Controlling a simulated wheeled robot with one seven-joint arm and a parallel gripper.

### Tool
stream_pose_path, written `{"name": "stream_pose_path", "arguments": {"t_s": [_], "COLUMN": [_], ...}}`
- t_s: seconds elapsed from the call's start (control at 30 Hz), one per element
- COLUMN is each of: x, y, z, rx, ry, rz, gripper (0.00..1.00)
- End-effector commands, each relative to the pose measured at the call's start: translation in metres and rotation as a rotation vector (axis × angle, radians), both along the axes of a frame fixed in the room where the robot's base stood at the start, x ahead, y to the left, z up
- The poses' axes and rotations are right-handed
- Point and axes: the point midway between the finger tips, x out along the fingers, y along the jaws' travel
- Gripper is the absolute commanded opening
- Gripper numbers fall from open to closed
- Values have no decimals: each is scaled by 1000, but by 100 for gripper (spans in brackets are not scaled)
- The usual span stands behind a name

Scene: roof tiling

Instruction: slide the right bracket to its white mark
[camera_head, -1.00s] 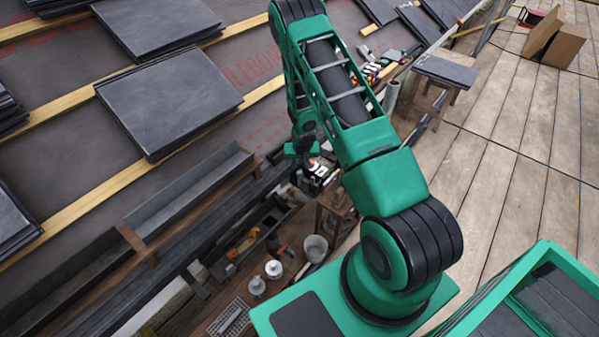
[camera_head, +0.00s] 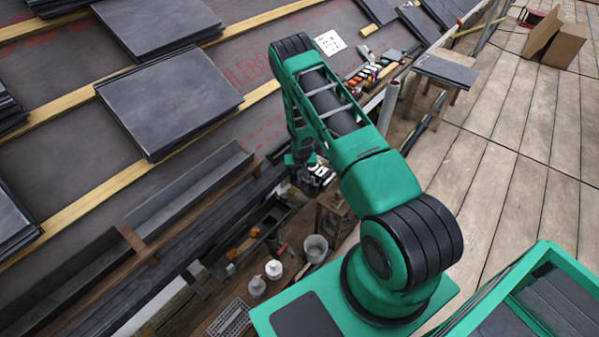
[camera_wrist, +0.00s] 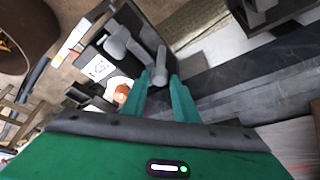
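My gripper (camera_wrist: 161,82) shows two green fingers in the wrist view, apart from each other. A grey, round-ended bracket-like piece (camera_wrist: 160,64) lies at the gap between the fingertips; I cannot tell whether they touch it. A similar grey piece (camera_wrist: 118,42) is to its left, over a dark surface. I cannot tell for certain which is the right bracket. A white label with dark marks (camera_wrist: 97,68) is farther left; I cannot make out a separate white mark. In the head view my gripper (camera_head: 298,164) is low over the gutter edge, small and partly hidden by my arm.
A long dark gutter (camera_head: 190,190) runs along the roof edge. Stacked slates (camera_head: 170,100) lie on the battens. A grey bucket (camera_head: 315,248), white pots (camera_head: 273,268) and tools stand on the planks below. A wooden stool (camera_head: 440,80) and open decking are at right.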

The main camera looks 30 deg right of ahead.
Motion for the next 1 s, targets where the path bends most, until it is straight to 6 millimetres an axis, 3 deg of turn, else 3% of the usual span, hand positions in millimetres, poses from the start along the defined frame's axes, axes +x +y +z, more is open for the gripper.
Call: {"name": "stream_pose_path", "arguments": {"t_s": [0.13,0.23,0.27,0.43,0.67,0.9,0.93,1.0], "x": [0,0,0,-1,-11,-10,-10,-10], "y": [0,0,0,4,31,32,32,31], "z": [0,0,0,0,0,0,0,0], "rx": [0,0,0,2,4,3,3,3], "ry": [0,0,0,0,0,-1,-1,-1], "rz": [0,0,0,1,2,1,1,1], "gripper": [24,0,0,0,0,0,24,27]}}
